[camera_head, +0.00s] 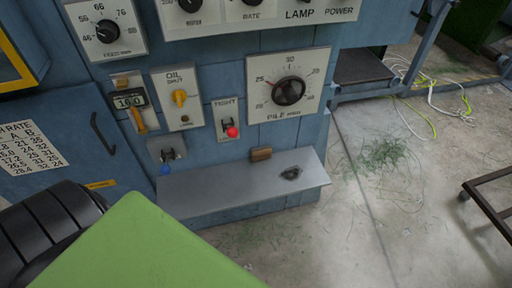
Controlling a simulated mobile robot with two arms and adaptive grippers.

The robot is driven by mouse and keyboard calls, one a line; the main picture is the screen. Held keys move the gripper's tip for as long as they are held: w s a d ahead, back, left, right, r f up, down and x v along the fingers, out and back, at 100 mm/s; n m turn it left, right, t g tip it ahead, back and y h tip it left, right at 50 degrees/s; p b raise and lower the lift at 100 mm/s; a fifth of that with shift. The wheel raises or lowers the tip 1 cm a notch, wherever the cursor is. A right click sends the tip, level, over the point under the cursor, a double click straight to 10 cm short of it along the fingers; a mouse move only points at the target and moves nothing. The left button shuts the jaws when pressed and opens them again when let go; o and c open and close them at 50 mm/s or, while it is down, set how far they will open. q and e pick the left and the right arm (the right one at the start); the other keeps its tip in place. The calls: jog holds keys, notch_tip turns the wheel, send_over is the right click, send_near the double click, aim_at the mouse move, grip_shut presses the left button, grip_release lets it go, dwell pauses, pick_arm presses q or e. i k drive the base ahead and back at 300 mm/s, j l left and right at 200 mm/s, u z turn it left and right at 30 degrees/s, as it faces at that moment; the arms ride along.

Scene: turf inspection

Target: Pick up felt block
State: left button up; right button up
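A small brown block (261,154), which looks like the felt block, is at the back of a grey metal shelf (225,191), against the blue machine front. A small dark object (291,173) lies on the shelf to its right; I cannot tell what it is. Neither of my grippers is in view.
Green fibres (384,154) lie on the concrete floor. A dark metal frame (487,207) stands at the right.

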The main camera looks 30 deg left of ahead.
aim_at(260, 153)
jog(key=i+l+u, duration=0.2)
jog(key=u, duration=0.3)
jog(key=i+l+u, duration=0.15)
jog(key=l+u, duration=0.3)
